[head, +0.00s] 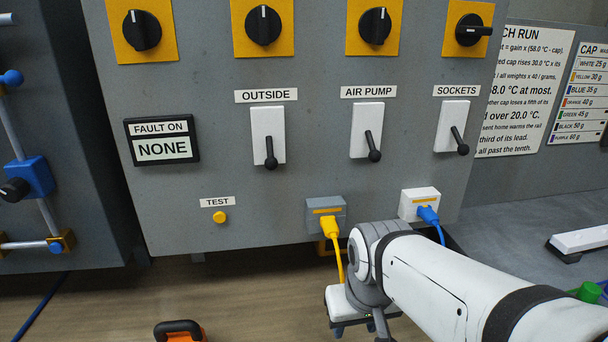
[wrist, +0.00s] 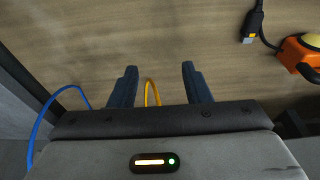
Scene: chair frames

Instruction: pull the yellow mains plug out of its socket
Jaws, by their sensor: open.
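The yellow mains plug (head: 329,226) sits in the grey socket box (head: 325,205) low on the panel. Its yellow cable (head: 339,262) hangs down behind my gripper's body. My gripper (head: 358,330) is below the plug in the head view, pointing downward, its fingers partly cut off by the arm and frame edge. In the wrist view my gripper (wrist: 158,72) has its two dark fingers spread wide over the wooden floor. A stretch of yellow cable (wrist: 151,92) shows between them. Nothing is visibly held. The plug does not show in the wrist view.
A blue plug (head: 428,214) in a white socket box (head: 419,198) is close on the right. Its blue cable (wrist: 39,120) loops at the wrist view's left. An orange object (wrist: 299,52) and a black connector (wrist: 252,28) lie on the floor. Switch levers (head: 271,152) stick out above.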

